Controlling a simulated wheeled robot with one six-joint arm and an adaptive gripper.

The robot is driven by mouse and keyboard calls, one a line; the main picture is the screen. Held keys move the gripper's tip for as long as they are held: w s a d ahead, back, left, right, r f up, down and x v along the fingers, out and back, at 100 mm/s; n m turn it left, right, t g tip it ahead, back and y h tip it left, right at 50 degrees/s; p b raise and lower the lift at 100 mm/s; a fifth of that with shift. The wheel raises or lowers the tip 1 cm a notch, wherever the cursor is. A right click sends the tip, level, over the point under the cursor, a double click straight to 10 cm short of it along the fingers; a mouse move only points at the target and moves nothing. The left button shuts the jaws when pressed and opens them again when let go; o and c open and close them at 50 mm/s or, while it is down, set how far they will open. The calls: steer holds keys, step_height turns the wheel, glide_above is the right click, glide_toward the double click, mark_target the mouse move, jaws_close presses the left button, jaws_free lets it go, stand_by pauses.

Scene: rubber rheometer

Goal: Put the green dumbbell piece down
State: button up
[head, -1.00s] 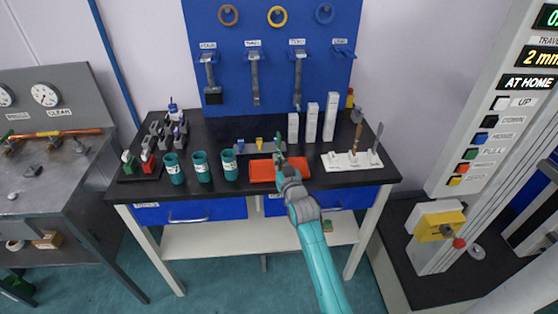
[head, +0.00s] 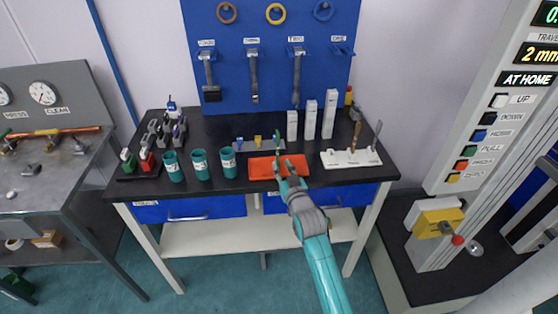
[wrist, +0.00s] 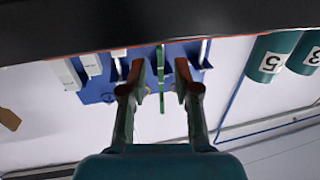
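The green dumbbell piece (head: 277,137) stands upright in the right part of the grey holder (head: 248,149) at the back of the bench. A blue piece (head: 239,142) and a yellow piece (head: 259,141) stand in it to the left. My gripper (head: 285,162) is in front of the green piece, above the orange tray. In the wrist view, its two fingers (wrist: 160,70) are spread, with a gap on each side of the thin green piece (wrist: 161,97). The green piece's lower end is hard to make out.
The orange tray (head: 264,172) lies under my gripper. Teal cups (head: 201,166) stand to the left, white blocks (head: 311,119) behind right. A white tool stand (head: 350,159) is at the right, and the blue pegboard (head: 270,85) rises behind.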

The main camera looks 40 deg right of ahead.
steer(key=v, duration=0.6)
steer(key=shift+s, duration=0.4)
steer(key=shift+a, duration=0.2)
steer(key=s+a+f+n+y, duration=0.15)
steer(key=s+a+f, duration=0.25)
steer(key=s+a, duration=0.5)
steer(key=s+a+f+n+y, duration=0.15)
steer(key=s+a+f, duration=0.25)
steer(key=s+a, duration=0.55)
steer(key=s+a+r+g+y, duration=0.1)
steer(key=s+a+r+y, duration=0.1)
steer(key=s, duration=0.9)
steer(key=s+a+r+n+y, duration=0.1)
steer(key=s+a+r+y, duration=0.1)
steer(key=s, duration=0.9)
steer(key=shift+a+r+n+g, duration=0.3)
steer(key=shift+r+g, duration=0.1)
steer(key=shift+r, duration=0.4)
steer(key=shift+d, duration=0.1)
